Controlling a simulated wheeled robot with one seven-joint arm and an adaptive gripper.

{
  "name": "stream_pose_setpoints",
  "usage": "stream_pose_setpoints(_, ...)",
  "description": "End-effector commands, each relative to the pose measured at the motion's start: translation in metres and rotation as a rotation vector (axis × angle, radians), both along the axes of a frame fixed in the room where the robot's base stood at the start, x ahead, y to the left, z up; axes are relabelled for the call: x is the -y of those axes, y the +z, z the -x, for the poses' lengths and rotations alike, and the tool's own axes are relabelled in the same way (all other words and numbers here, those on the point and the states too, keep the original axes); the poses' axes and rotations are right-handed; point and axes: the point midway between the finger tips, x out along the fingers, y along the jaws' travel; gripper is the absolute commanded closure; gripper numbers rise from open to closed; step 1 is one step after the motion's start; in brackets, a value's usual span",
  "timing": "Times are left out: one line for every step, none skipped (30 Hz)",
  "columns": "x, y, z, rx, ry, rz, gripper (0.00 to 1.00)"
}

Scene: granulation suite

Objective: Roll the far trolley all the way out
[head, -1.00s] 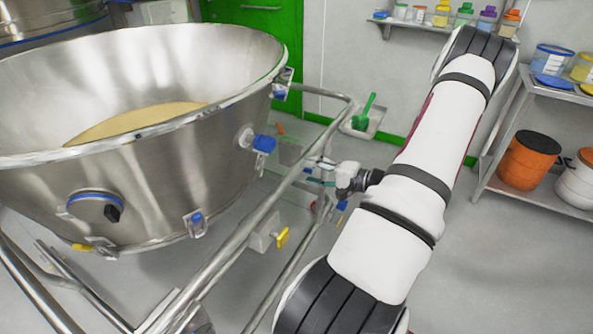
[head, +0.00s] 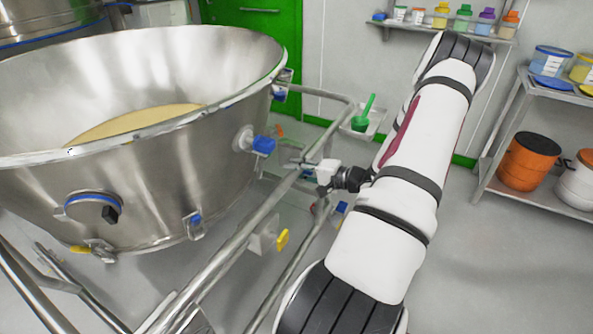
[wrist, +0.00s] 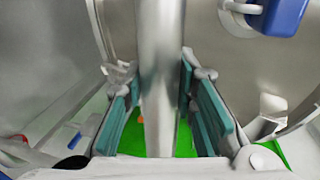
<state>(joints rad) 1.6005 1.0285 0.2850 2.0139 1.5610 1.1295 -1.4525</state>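The far trolley is a steel tube frame carrying a large steel bowl (head: 150,190); its upper rail (head: 240,235) runs along the bowl's right side. My gripper (head: 308,168) is at this rail in the head view, reaching in from the right. In the wrist view the rail (wrist: 161,80) passes between the two teal-padded fingers of my gripper (wrist: 161,75). Gaps show between the rail and the pads lower in that view, and the fingers look open around it. Contact at the fingertips cannot be made out. In the head view the fingers are small and partly hidden.
Blue-handled fittings (head: 263,145) stick out from the bowl near the rail. A green scoop (head: 364,113) lies in a tray behind. A shelf rack (head: 535,195) with an orange tub (head: 529,160) stands at the right. Grey floor (head: 490,280) is clear at the lower right.

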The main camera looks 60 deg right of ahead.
Motion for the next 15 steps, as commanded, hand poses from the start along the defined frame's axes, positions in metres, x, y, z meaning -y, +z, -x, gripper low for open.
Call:
stream_pose_setpoints(0.000,0.000,0.000,0.000,0.000,0.000,1.00)
stream_pose_setpoints(0.000,0.000,0.000,0.000,0.000,0.000,1.00)
stream_pose_setpoints(0.000,0.000,0.001,-0.001,0.000,0.000,1.00)
stream_pose_setpoints(0.000,0.000,0.002,-0.001,0.000,0.000,1.00)
stream_pose_setpoints(0.001,0.000,0.004,-0.001,-0.001,0.000,1.00)
stream_pose_setpoints(0.001,-0.001,0.008,-0.001,-0.002,0.000,1.00)
stream_pose_setpoints(0.002,-0.001,0.012,-0.001,-0.002,0.000,1.00)
stream_pose_setpoints(0.002,-0.001,0.017,-0.002,-0.003,0.001,1.00)
stream_pose_setpoints(0.003,-0.002,0.024,-0.004,-0.004,0.001,1.00)
stream_pose_setpoints(0.003,-0.002,0.029,-0.004,-0.005,0.000,1.00)
stream_pose_setpoints(0.003,-0.002,0.032,-0.005,-0.005,-0.001,1.00)
stream_pose_setpoints(0.003,-0.002,0.036,-0.006,-0.004,-0.001,1.00)
stream_pose_setpoints(0.003,-0.002,0.037,-0.006,-0.005,-0.002,1.00)
stream_pose_setpoints(0.003,-0.002,0.038,-0.006,-0.005,-0.001,1.00)
stream_pose_setpoints(0.004,-0.002,0.037,-0.007,-0.005,-0.001,1.00)
